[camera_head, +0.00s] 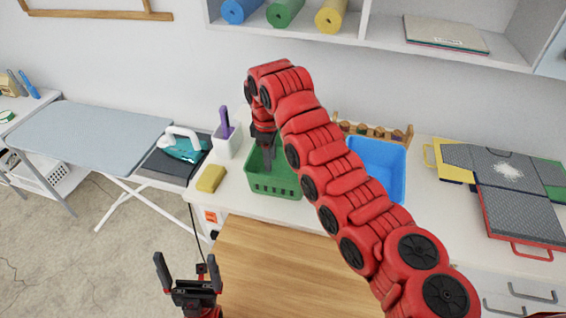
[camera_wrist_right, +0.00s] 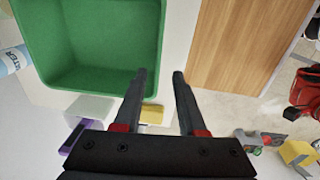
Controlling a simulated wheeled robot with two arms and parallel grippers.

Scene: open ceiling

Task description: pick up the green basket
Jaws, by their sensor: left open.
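The green basket (camera_head: 275,186) stands on the white counter, left of the blue bin. In the right wrist view the basket (camera_wrist_right: 95,45) fills the upper left, and its inside looks empty. My right gripper (camera_head: 267,160) points down at the basket in the head view, its fingers partly hidden. In the wrist view the right gripper (camera_wrist_right: 160,73) is open, one fingertip over the basket's corner and the other outside its rim. I cannot tell whether they touch it. My left gripper (camera_head: 186,260) is open and empty at the lower left, away from the basket.
A yellow sponge (camera_head: 211,178) and a white holder (camera_head: 226,141) with a purple-handled item stand left of the basket. A blue bin (camera_head: 380,165) is to its right. An iron (camera_head: 183,146) rests by the ironing board (camera_head: 85,135). A wooden surface (camera_head: 270,265) lies in front.

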